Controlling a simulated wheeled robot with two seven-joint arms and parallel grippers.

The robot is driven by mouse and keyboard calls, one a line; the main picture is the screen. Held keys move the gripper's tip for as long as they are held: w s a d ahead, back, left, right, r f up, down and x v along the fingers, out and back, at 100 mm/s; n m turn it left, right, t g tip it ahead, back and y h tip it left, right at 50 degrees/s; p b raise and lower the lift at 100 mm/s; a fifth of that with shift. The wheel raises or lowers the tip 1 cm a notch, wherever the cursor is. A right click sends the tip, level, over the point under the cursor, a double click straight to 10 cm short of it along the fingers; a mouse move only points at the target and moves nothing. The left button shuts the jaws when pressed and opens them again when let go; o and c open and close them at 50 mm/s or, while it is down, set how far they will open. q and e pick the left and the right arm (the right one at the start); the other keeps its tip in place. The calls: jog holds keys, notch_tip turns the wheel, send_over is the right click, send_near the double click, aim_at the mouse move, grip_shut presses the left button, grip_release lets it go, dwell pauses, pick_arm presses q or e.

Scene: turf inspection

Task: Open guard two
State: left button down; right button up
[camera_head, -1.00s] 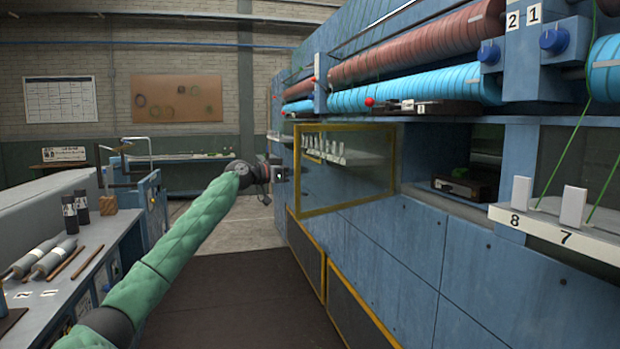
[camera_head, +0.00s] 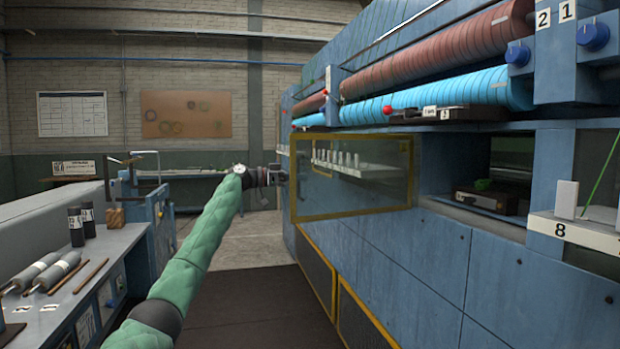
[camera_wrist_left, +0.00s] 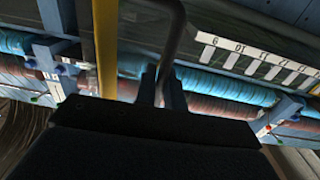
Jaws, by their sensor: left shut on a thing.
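A guard, a clear panel in a yellow frame (camera_head: 350,216), stands at the blue machine's front, left of an open recess. I see no number on it. My left gripper (camera_head: 281,175) is at the guard's left end in the head view. In the left wrist view my left gripper (camera_wrist_left: 161,88) is shut on a dark bar-like handle (camera_wrist_left: 172,40), beside a yellow frame bar (camera_wrist_left: 105,45). My right gripper is in neither view.
The recess right of the guard holds a dark device (camera_head: 490,198). Blue rollers (camera_head: 430,98) run above. A white ledge (camera_head: 585,235) numbered 8 juts out at right. A bench (camera_head: 75,290) with grey cylinders stands at left. The dark floor mat between is clear.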

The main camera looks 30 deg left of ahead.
pick_arm(q)
jog(key=shift+w+a+f, duration=0.1)
jog(key=shift+w+a, duration=0.25)
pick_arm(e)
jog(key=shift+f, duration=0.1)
pick_arm(q)
jog(key=c, duration=1.6)
grip_release()
jog(key=shift+c, duration=0.2)
jog(key=shift+a, duration=0.1)
